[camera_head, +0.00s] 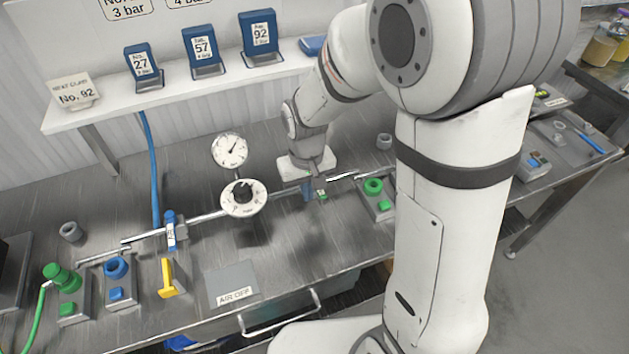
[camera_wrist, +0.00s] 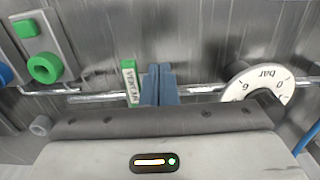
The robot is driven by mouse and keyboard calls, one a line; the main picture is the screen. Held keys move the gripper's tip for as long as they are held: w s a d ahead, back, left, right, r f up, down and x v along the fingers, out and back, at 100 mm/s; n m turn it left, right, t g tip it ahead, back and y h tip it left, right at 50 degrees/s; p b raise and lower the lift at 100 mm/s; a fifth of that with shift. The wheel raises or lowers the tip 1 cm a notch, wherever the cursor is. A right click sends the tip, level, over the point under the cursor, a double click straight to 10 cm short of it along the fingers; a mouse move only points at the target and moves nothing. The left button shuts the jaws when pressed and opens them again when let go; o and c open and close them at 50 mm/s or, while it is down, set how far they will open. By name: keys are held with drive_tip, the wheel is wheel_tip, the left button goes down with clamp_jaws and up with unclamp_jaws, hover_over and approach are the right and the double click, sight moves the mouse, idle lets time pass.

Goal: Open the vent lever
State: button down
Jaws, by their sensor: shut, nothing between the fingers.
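The vent lever (camera_wrist: 130,82) is a small green lever with a white label reading VENT, set across the metal pipe in the wrist view. In the head view only a small green part of it (camera_head: 321,195) shows beside my fingers. My gripper (camera_wrist: 159,86) has blue fingers, shut and empty. They are just right of the lever in the wrist view, over the pipe. I cannot tell whether they touch it. In the head view my gripper (camera_head: 307,191) points down at the pipe, left of the green part.
A regulator dial (camera_head: 244,198) and a round gauge (camera_head: 229,150) stand left of my gripper. A green-ringed block (camera_head: 373,186) is to its right. A blue lever (camera_head: 170,231), a yellow lever (camera_head: 168,278) and an AIR OFF plate (camera_head: 232,284) are further left. A shelf (camera_head: 110,108) runs behind.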

drive_tip(key=shift+d, duration=0.1)
drive_tip(key=shift+w+d, duration=0.15)
drive_tip(key=shift+d, duration=0.35)
drive_tip(key=shift+w+d, duration=0.15)
drive_tip(key=shift+d, duration=0.35)
drive_tip(key=shift+w+d, duration=0.2)
drive_tip(key=shift+d, duration=0.35)
drive_tip(key=shift+w+d, duration=0.2)
drive_tip(key=shift+d, duration=0.3)
drive_tip(key=shift+w+d, duration=0.6)
drive_tip(key=shift+d, duration=0.3)
